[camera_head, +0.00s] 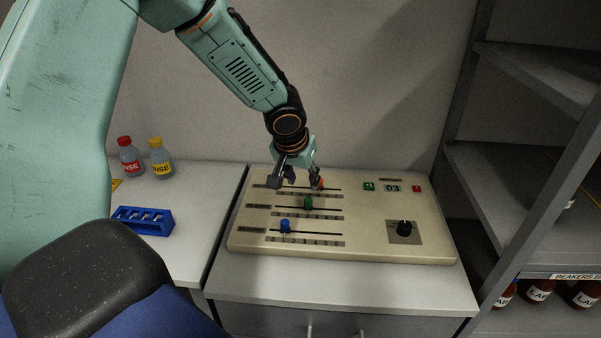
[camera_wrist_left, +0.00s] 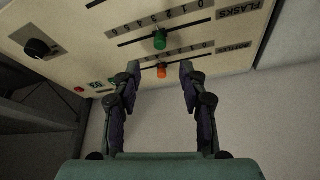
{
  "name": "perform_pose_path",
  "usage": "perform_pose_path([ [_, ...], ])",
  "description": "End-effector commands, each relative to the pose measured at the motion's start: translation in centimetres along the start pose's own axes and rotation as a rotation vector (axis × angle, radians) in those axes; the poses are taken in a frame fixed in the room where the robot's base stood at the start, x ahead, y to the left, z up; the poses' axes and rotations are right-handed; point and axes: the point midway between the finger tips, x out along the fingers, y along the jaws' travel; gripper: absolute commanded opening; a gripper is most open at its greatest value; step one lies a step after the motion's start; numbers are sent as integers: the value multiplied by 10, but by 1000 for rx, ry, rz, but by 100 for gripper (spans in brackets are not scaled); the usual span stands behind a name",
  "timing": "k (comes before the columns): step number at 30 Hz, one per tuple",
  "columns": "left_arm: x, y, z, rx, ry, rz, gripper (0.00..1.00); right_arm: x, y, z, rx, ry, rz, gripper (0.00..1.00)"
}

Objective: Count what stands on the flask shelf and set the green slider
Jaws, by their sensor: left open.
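A beige control panel (camera_head: 370,235) carries three slider tracks. The green slider (camera_head: 308,203) stands near the middle of its track; in the wrist view the green slider (camera_wrist_left: 160,40) is in the row labelled FLASKS (camera_wrist_left: 236,12). An orange slider (camera_head: 320,184) is in the row behind it and a blue slider (camera_head: 285,226) in front, towards the left. My left gripper (camera_head: 295,181) is open over the rear row. In the wrist view the orange slider (camera_wrist_left: 162,72) shows between its fingertips, which look apart from it. My right gripper is not in view.
A display (camera_head: 392,188) reads 03, between green (camera_head: 369,186) and red (camera_head: 416,189) buttons; a black knob (camera_head: 404,228) is below. Grey shelving (camera_head: 490,170) stands right, with a BEAKERS label (camera_head: 575,276) above dark bottles (camera_head: 540,291). A blue rack (camera_head: 143,221) and two bottles are left.

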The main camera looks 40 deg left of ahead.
Motion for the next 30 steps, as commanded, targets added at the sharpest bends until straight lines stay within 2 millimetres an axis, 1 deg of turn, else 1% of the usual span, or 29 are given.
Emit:
perform_pose_path([
  [1,-7,0,-1,-2,2,2,42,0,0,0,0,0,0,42],
  [3,-13,0,0,-2,1,1,42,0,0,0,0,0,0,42],
  [8,-21,0,0,0,0,1,42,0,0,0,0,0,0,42],
  [30,-22,0,1,0,-1,0,42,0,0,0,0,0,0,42],
])
